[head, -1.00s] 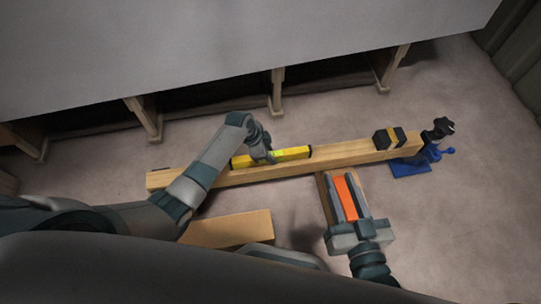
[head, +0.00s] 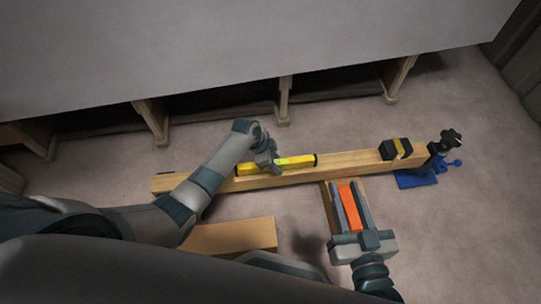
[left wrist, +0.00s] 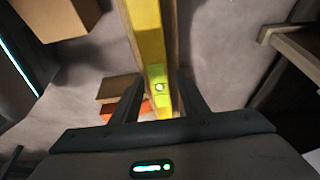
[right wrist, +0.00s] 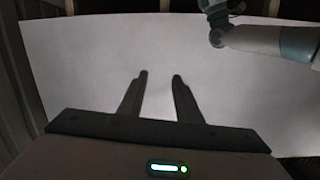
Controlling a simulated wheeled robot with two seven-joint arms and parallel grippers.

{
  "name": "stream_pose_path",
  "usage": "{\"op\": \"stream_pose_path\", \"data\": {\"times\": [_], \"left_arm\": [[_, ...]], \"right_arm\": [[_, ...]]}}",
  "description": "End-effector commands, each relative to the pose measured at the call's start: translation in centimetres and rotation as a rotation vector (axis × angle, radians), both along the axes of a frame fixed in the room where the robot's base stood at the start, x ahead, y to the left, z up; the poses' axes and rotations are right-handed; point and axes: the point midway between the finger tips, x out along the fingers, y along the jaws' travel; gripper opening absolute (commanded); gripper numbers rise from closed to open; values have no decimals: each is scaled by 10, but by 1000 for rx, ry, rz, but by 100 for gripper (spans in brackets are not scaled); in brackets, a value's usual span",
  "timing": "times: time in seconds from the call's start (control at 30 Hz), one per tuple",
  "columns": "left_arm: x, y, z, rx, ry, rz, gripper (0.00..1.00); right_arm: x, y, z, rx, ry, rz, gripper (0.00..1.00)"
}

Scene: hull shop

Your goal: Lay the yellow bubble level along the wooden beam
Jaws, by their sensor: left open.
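The yellow bubble level (head: 298,161) lies lengthwise along the top of the wooden beam (head: 350,163), left of the beam's middle. Its long side runs parallel with the beam, and its left wrist view (left wrist: 150,45) shows its green vial. My left gripper (head: 269,163) is open just above the level; in the left wrist view the two fingers (left wrist: 160,92) stand on either side of it, apart from it. Contact is hard to tell from the head view. My right gripper (head: 350,205) is open and empty in the right wrist view (right wrist: 160,76), in front of the beam.
A black block with a yellow band (head: 396,149) sits on the beam's right part. A blue clamp with a black knob (head: 417,179) is at its right end. An orange item (head: 349,208) shows between my right fingers, below them. A cardboard box (head: 232,236) lies in front.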

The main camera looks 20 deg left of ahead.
Motion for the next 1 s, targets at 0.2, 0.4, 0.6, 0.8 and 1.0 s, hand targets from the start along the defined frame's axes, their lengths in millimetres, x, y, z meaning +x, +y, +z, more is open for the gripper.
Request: {"op": "stream_pose_path", "data": {"times": [0.2, 0.4, 0.6, 0.8, 1.0], "left_arm": [[-1, 4, 11, 1, -1, -1, 40], [-5, 11, 30, 1, -1, -1, 40], [-8, 20, 55, 1, -1, -1, 40], [-12, 30, 80, 1, -1, -1, 40], [-16, 38, 102, 1, -1, -1, 40]], "right_arm": [[-1, -6, -14, -27, 74, -3, 31], [-8, -12, -34, -61, 194, 0, 31], [-20, -21, -58, -100, 346, 2, 31], [-37, -31, -80, -138, 494, 4, 31], [-52, -39, -94, -165, 603, 6, 31]]}}
